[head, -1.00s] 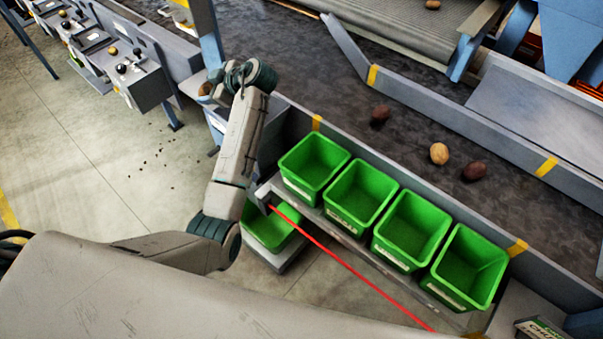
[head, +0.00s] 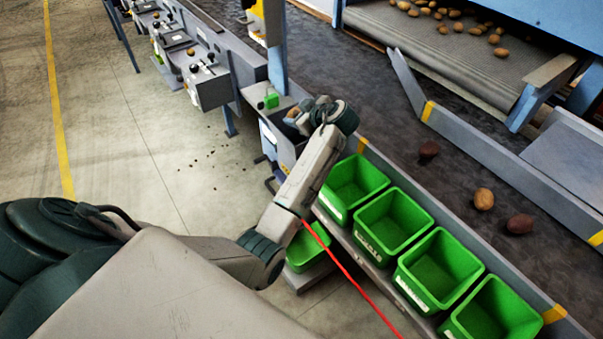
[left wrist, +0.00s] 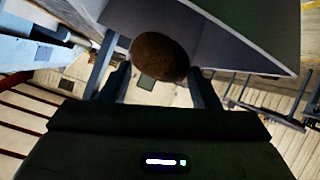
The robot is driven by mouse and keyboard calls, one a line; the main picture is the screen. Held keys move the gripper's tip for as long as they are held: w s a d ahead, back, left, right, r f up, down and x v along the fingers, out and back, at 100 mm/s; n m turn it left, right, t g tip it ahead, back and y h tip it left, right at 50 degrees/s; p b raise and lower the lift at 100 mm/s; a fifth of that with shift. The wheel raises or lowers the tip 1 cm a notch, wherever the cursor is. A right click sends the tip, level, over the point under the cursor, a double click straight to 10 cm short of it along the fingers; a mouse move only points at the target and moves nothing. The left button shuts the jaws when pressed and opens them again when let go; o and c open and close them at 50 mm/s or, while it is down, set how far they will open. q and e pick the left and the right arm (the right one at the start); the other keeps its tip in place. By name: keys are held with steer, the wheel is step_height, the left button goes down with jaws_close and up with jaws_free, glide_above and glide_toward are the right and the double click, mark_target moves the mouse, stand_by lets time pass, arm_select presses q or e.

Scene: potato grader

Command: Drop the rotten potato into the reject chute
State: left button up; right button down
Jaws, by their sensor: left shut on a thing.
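My left gripper (left wrist: 158,76) is shut on a dark brown, rounded potato (left wrist: 160,57), which shows between its fingers in the left wrist view. Grey panels (left wrist: 235,38) lie close behind and beside the potato; I cannot tell whether they touch it. In the head view, the left wrist is over a grey stand at the belt's near end, and its fingers are mostly hidden. My right gripper is not in view.
Several green bins (head: 392,190) stand along the belt's near side, with another green bin (head: 308,258) lower down. Two dark potatoes (head: 428,151) (head: 519,223) and a tan potato (head: 483,198) lie on the dark belt (head: 395,110). A blue post (head: 278,68) stands close behind the left wrist.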

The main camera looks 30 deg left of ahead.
arm_select(q)
steer(key=shift+a+f, duration=0.1)
steer(key=shift+f, duration=0.3)
steer(key=o, duration=1.2)
steer(key=b+v, duration=0.3)
steer(key=v, duration=0.8)
steer(key=shift+f, duration=0.1)
